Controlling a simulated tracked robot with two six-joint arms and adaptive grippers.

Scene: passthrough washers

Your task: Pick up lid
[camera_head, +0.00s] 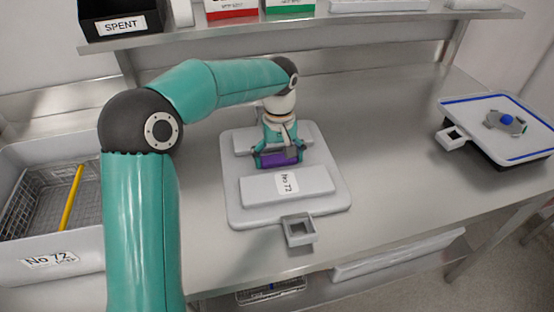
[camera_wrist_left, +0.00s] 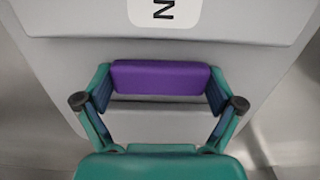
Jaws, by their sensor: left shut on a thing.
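The grey lid (camera_head: 245,211) is on the steel bench in the middle of the head view, with a "No 72" label on its raised front part and a square loop at its front edge. A purple handle (camera_head: 276,159) crosses its middle. My left gripper (camera_head: 279,157) comes down from above and is shut on the purple handle. In the left wrist view the handle (camera_wrist_left: 160,78) sits between both fingers (camera_wrist_left: 160,88), with the grey lid (camera_wrist_left: 70,65) behind it. I cannot tell if the lid is clear of the bench. My right gripper is not in view.
A grey bin (camera_head: 50,244) labelled "No 72" stands at the left, with a wire basket (camera_head: 35,205) and yellow rod inside. A white blue-edged tray (camera_head: 515,146) is at the far right. A shelf (camera_head: 360,17) runs above the back. The bench right of the lid is clear.

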